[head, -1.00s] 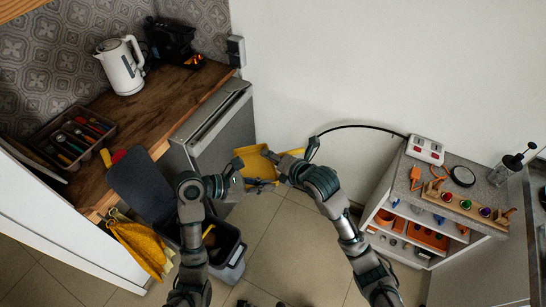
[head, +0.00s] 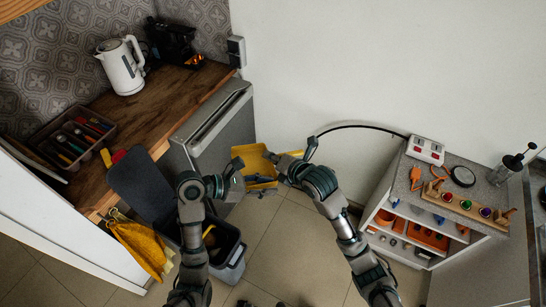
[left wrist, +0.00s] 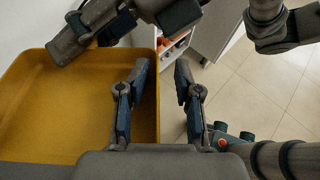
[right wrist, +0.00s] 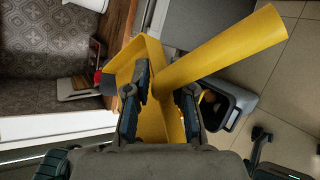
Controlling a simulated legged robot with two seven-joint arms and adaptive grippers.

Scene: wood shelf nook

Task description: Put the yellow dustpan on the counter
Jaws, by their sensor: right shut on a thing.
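The yellow dustpan (head: 254,160) is held in the air in front of the grey cabinet beside the counter. My right gripper (head: 284,164) is shut on it near its handle; the handle and part of the pan show in the right wrist view (right wrist: 225,48). My left gripper (head: 238,176) is open at the pan's near side. In the left wrist view, the pan (left wrist: 55,110) fills the left, and its side edge lies between my spread fingers (left wrist: 155,95). I cannot tell whether they touch it. The wooden counter (head: 165,100) is at the upper left.
A white kettle (head: 121,65), a black machine (head: 172,42) and a utensil tray (head: 76,140) stand on the counter. Its middle is bare. An open bin (head: 232,258) and a yellow cloth (head: 140,245) are below. A shelf unit (head: 400,235) stands at the right.

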